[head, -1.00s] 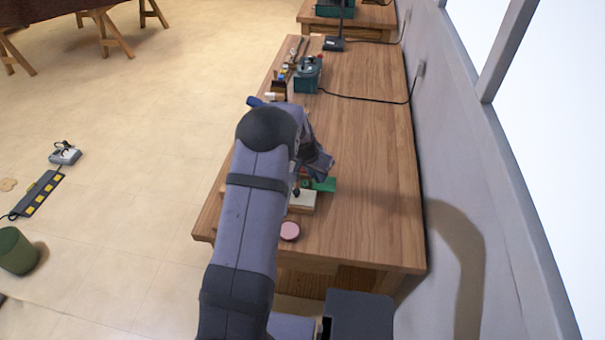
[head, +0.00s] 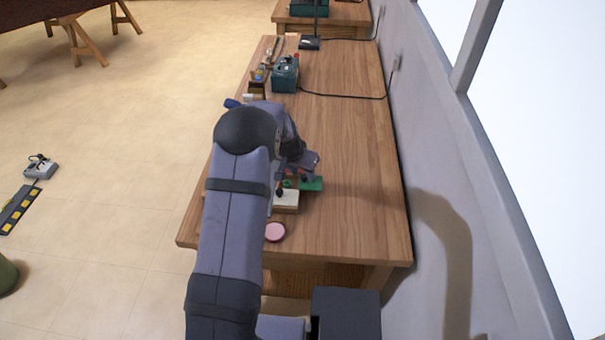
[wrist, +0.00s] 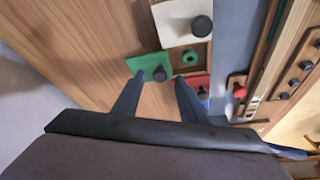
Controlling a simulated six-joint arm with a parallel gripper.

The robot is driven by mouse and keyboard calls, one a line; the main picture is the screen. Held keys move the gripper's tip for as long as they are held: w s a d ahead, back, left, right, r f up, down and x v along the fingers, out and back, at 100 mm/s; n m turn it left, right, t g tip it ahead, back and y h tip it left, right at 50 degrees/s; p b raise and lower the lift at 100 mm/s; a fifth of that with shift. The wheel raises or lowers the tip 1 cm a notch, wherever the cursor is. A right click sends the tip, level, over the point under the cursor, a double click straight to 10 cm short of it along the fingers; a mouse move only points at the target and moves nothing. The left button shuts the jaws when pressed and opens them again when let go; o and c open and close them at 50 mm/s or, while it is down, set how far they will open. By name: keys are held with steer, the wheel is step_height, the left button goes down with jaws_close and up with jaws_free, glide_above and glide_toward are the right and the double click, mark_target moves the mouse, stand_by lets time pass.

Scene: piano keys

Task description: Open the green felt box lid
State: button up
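The green lid (wrist: 148,64) with a dark knob (wrist: 160,74) sticks out sideways from the wooden box. It also shows in the head view (head: 312,184). Beside it, one box compartment is uncovered, with a green ring-like piece (wrist: 190,57) inside. A white lid (wrist: 178,20) with a dark knob and a red lid (wrist: 197,81) cover the neighbouring parts. My gripper (wrist: 160,78) is open, its fingertips apart on either side of the green lid's knob. Whether they touch the lid is unclear. In the head view, my gripper (head: 300,168) is just behind the green lid.
A pink disc (head: 275,232) lies in front of the box near the table's front edge. A teal device (head: 285,74) with a cable stands farther back. Another wooden item with a red knob (wrist: 240,92) is beside the box. The right side of the table (head: 360,170) is clear.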

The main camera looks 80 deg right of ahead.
steer(key=s+b+v, duration=0.1)
steer(key=b+v, duration=0.1)
steer(key=v, duration=0.4)
steer(key=shift+w+r, duration=0.15)
steer(key=shift+w, duration=0.4)
steer(key=shift+a, duration=0.15)
